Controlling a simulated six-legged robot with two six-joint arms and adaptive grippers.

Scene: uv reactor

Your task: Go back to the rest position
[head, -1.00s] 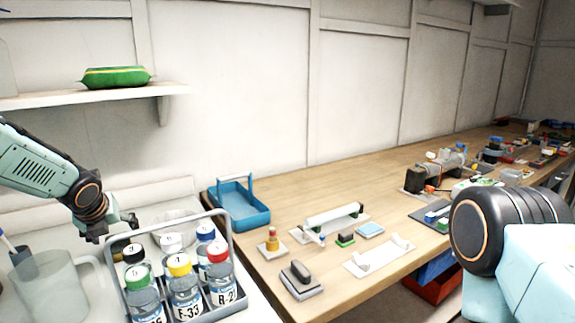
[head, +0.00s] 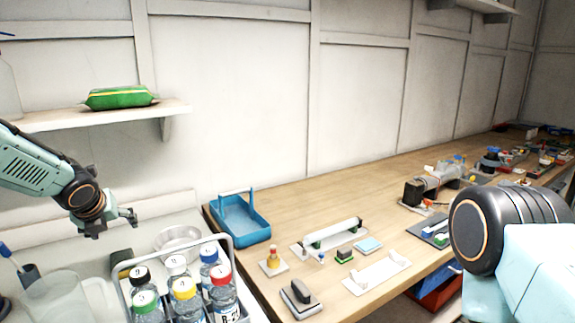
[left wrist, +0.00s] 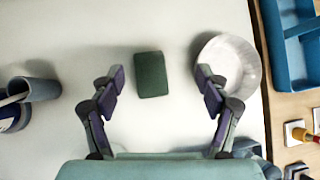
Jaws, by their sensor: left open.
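My left gripper (head: 112,222) is open and empty. It hangs above the white counter at the left, behind the bottle carrier. In the left wrist view its two fingers (left wrist: 158,92) stand wide apart, with a dark green block (left wrist: 152,74) on the counter below, between and beyond the fingertips. My right arm shows at the right edge of the head view, but its gripper is not in the picture.
A grey carrier (head: 232,262) with several capped bottles stands in front of the left gripper. A clear jug (head: 62,298), a white bowl (left wrist: 228,64) and a blue tray (head: 240,222) are nearby. A shelf (head: 60,121) with a green packet (head: 118,98) is above. The wooden bench (head: 290,202) holds several parts.

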